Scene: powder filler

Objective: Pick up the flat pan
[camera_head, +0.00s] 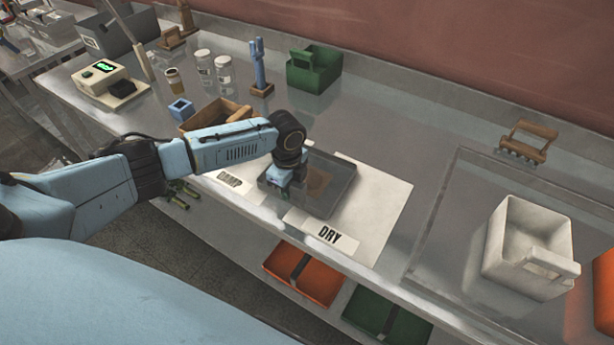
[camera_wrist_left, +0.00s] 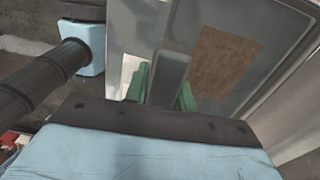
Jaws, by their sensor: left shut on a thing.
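The flat pan (camera_head: 334,185) is a shallow dark grey tray with a brown patch inside. It is over the white mat at the middle of the bench in the head view. It also shows in the left wrist view (camera_wrist_left: 268,25), with the brown patch at upper right. My left gripper (camera_head: 284,182) is at the pan's near-left edge. In the left wrist view its green fingers (camera_wrist_left: 162,88) are shut on the pan's rim or handle, one on each side. I cannot tell whether the pan touches the mat. My right gripper is not in view.
The white mat (camera_head: 385,205) bears a "DRY" label (camera_head: 325,234) in front of the pan. A wooden tray (camera_head: 215,114), a blue stand (camera_head: 259,70) and a green caddy (camera_head: 314,69) stand behind. A white bin (camera_head: 530,245) is at right. Orange (camera_head: 303,272) and green bins (camera_head: 385,318) sit below the bench edge.

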